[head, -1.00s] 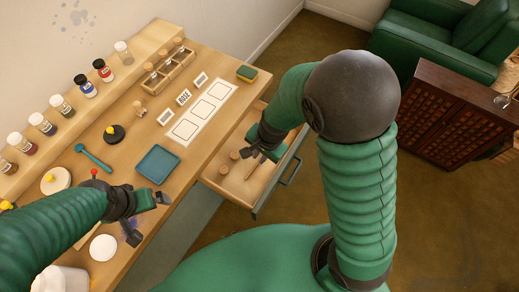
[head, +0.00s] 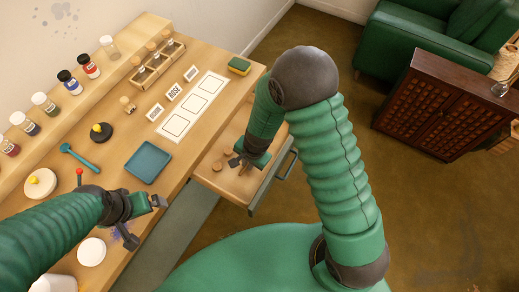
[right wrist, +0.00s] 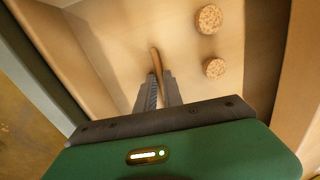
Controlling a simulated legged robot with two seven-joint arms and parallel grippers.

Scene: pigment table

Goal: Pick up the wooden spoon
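The wooden spoon's thin handle (right wrist: 155,58) lies in the open drawer (head: 222,182); the rest of the spoon is hidden by my gripper. My right gripper (head: 240,163) reaches down into the drawer. In the right wrist view, its fingers (right wrist: 160,80) stand close on both sides of the handle, with little or no gap, and look shut on it. My left gripper (head: 145,219) is open and empty above the table's front edge.
Two corks (right wrist: 209,18) lie in the drawer beside the spoon. The drawer walls stand close around my right gripper. The table (head: 215,60) holds a blue tray (head: 148,162), a white card strip (head: 192,106), a sponge (head: 239,67), a teal spoon (head: 78,156) and several jars.

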